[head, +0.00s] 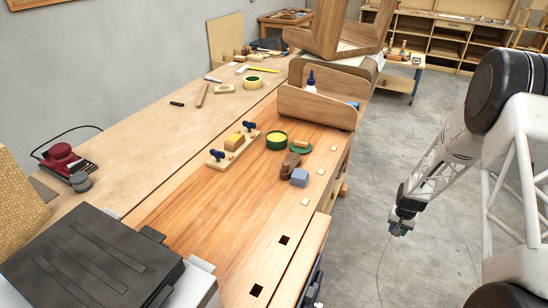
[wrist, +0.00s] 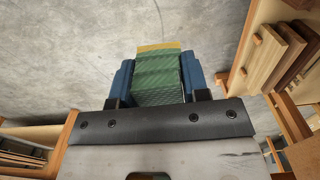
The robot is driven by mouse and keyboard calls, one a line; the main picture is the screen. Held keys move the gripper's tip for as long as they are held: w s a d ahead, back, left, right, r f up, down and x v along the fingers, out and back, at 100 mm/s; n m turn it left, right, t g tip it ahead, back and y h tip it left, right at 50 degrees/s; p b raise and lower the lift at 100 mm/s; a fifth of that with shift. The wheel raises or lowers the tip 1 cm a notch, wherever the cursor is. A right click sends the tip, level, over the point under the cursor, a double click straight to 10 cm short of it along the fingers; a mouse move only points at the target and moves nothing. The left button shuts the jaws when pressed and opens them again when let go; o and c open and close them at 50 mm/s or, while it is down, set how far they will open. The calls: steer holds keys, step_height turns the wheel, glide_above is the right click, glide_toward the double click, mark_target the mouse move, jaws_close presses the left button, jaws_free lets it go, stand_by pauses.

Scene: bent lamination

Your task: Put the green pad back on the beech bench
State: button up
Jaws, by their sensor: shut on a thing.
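My gripper (head: 400,225) hangs over the concrete floor, to the right of the bench and apart from it. In the wrist view its two blue fingers (wrist: 158,80) are shut on the green pad (wrist: 157,76), a ribbed green block with a yellow far edge. In the head view the pad is tiny and mostly hidden at the fingertips. The beech bench (head: 200,225) runs from the lower middle toward the back, with bare wood along its near half.
On the bench stand a clamp board (head: 233,146) with blue clamps, a green-and-yellow round tin (head: 277,141), a green disc with a wooden grip (head: 300,147), a brown block (head: 290,164), a blue-grey block (head: 300,177) and a bent wooden panel (head: 315,106). A black case (head: 90,262) covers the near left.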

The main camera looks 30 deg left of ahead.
steer(key=s+a+r, duration=0.3)
steer(key=a+r, duration=1.2)
steer(key=r, duration=0.2)
steer(key=s+a+r, duration=0.3)
steer(key=a+r, duration=1.2)
steer(key=r, duration=0.1)
steer(key=s+a, duration=0.5)
steer(key=s+a+f, duration=0.1)
steer(key=s+a, duration=0.4)
steer(key=s+a+f, duration=0.1)
steer(key=s+a, duration=0.4)
steer(key=a, duration=0.1)
steer(key=shift+s, duration=0.4)
steer(key=shift+w, duration=0.1)
glide_above(257, 158)
steer(key=shift+f, duration=0.8)
steer(key=shift+f, duration=1.75)
